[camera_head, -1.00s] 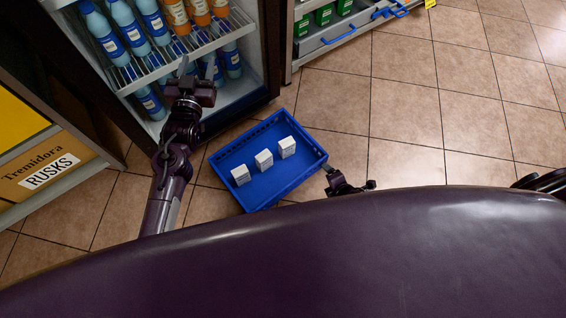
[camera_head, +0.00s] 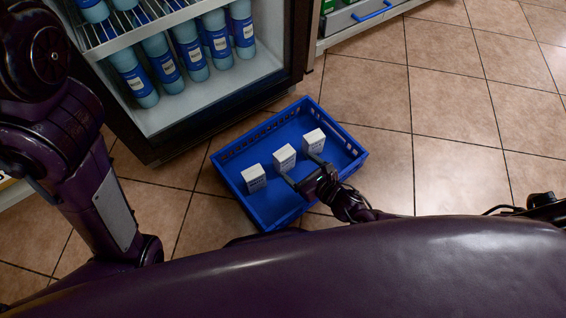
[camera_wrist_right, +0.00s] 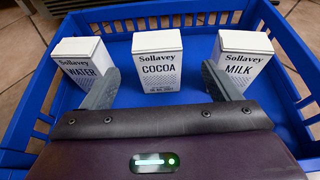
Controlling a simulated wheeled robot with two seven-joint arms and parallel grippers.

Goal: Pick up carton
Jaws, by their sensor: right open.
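Three white cartons stand upright in a row in a blue crate (camera_head: 233,208) on the floor. In the right wrist view they read WATER (camera_wrist_right: 88,65) at left, COCOA (camera_wrist_right: 157,62) in the middle and MILK (camera_wrist_right: 241,64) at right. In the head view the cocoa carton (camera_head: 284,159) is also the middle one. My right gripper (camera_head: 301,170) is open over the crate. In the right wrist view its two fingers (camera_wrist_right: 162,88) point at the cocoa carton, one towards each side, with nothing held. My left arm is at the left of the head view; its fingers are not clearly shown.
An open-fronted fridge (camera_head: 290,70) with blue bottles (camera_head: 187,50) stands just behind the crate. A shelf unit with a blue handle (camera_head: 372,12) is at the back. The tiled floor (camera_head: 455,110) to the right is clear.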

